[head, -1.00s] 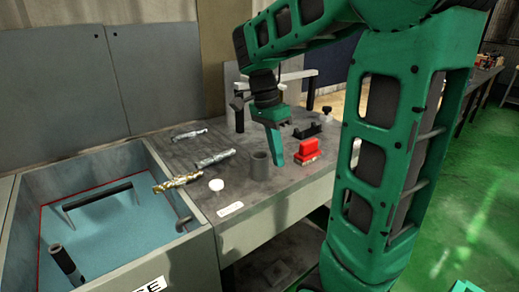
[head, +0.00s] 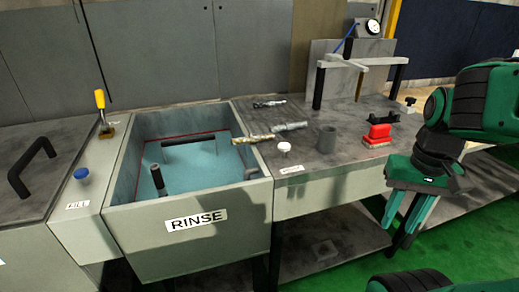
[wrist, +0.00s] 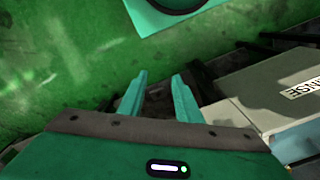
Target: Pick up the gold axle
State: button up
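The gold axle (head: 253,139) lies at the left edge of the grey worktop, its left end at the right rim of the rinse tank. Silver axles lie near it: one just right (head: 290,126) and one farther back (head: 269,103). My gripper (head: 396,232) is at the right in the head view, in front of the worktop's right part and well away from the gold axle. In the wrist view its two fingers (wrist: 160,78) stand apart with nothing between them. The gold axle does not show in the wrist view.
The rinse tank (head: 185,240) holds blue liquid and dark bars. On the worktop stand a white knob (head: 284,147), a grey cup (head: 327,139), a red block (head: 378,134) and a measuring stand (head: 320,90). A blue button (head: 82,174) is left of the tank. Green floor lies in front.

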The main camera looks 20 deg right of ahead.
aim_at(252, 138)
jog(key=u, duration=0.15)
jog(key=k, duration=0.15)
jog(key=u, duration=1.85)
jog(key=i, duration=1.1)
jog(key=z, duration=2.05)
